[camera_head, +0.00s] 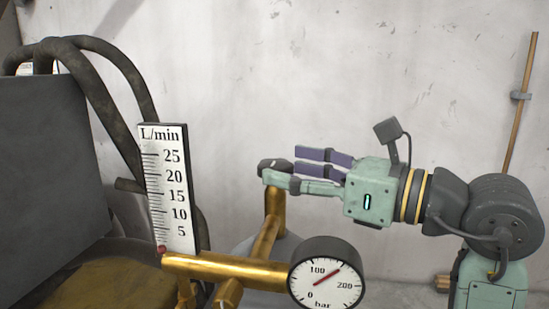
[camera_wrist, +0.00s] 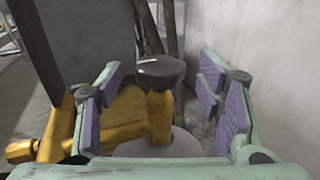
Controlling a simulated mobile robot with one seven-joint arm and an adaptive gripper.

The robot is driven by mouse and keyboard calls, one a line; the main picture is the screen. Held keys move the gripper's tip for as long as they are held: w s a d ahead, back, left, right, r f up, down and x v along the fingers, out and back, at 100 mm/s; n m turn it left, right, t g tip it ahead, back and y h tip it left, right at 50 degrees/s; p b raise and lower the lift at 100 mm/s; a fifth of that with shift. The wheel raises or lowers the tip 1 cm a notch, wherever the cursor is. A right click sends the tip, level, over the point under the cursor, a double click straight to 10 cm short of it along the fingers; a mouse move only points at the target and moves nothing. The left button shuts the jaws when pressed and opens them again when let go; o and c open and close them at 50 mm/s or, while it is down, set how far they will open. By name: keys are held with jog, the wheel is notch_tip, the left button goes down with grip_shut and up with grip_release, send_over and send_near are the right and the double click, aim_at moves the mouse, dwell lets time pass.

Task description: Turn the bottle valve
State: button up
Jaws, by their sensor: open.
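The bottle valve has a dark grey knob (camera_head: 274,165) on top of an upright brass stem (camera_head: 275,205). In the wrist view the knob (camera_wrist: 160,70) sits between and beyond my open fingers, with a light mark on its top. My gripper (camera_head: 285,168) comes in from the right with its fingers pointing left. In the head view the fingertips overlap the knob's right side; I cannot tell whether they touch it. In the wrist view my gripper (camera_wrist: 165,95) has purple pads on both sides, apart from each other. The bottle (camera_wrist: 180,145) under the stem is pale grey and mostly hidden.
A pressure gauge (camera_head: 326,273) in bar stands in front of the valve on a brass pipe (camera_head: 225,266). An L/min flow scale (camera_head: 167,190) stands to the left. Dark hoses (camera_head: 120,60) and a dark panel (camera_head: 50,170) fill the left. A pale wall (camera_head: 330,60) is behind.

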aim_at(290, 169)
jog(key=shift+x, duration=1.8)
jog(key=shift+c, duration=0.5)
jog(key=c, duration=1)
